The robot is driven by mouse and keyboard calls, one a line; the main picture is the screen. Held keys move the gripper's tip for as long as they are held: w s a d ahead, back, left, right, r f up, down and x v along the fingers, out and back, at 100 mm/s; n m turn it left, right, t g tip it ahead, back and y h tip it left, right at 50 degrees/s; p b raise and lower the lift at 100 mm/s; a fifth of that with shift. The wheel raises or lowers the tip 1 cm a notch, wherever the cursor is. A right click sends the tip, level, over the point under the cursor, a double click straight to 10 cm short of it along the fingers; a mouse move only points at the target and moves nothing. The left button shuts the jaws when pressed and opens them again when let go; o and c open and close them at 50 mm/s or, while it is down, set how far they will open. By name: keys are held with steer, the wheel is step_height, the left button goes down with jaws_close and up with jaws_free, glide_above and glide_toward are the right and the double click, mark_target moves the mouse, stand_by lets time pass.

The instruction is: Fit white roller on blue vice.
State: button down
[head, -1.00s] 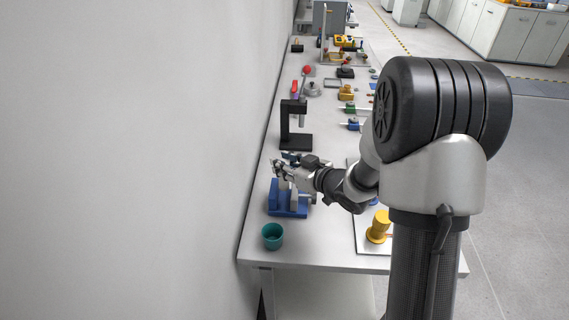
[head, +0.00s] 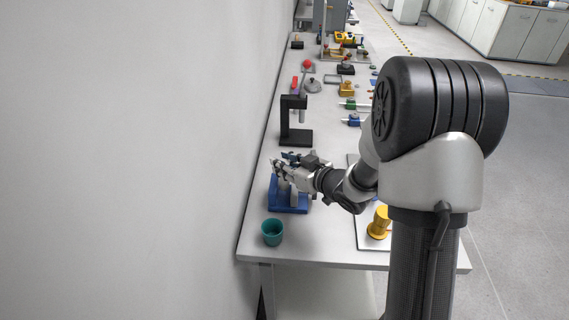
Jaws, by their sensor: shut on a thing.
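The blue vice (head: 289,206) stands on the near left part of the table. My gripper (head: 282,168) is right above it, reaching in from the right, with its jaws shut on the white roller (head: 284,186). Only a small pale part of the roller shows, between the jaws and the vice. The gripper and wrist hide the rest. I cannot tell whether the roller touches the vice.
A teal cup (head: 272,232) stands just in front of the vice. A black stand (head: 295,139) is just behind it. A yellow part (head: 380,223) sits on a pale tray to the right. Several small parts fill the far table. A wall runs along the left.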

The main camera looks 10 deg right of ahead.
steer(key=shift+f+b, duration=1.1)
steer(key=shift+f, duration=0.55)
steer(key=c, duration=1.2)
jaws_free()
steer(key=shift+c, duration=0.2)
steer(key=shift+o, duration=0.3)
steer(key=o, duration=0.3)
steer(key=shift+o, duration=0.2)
steer(key=shift+r+p, duration=4.15)
steer(key=shift+r, duration=0.75)
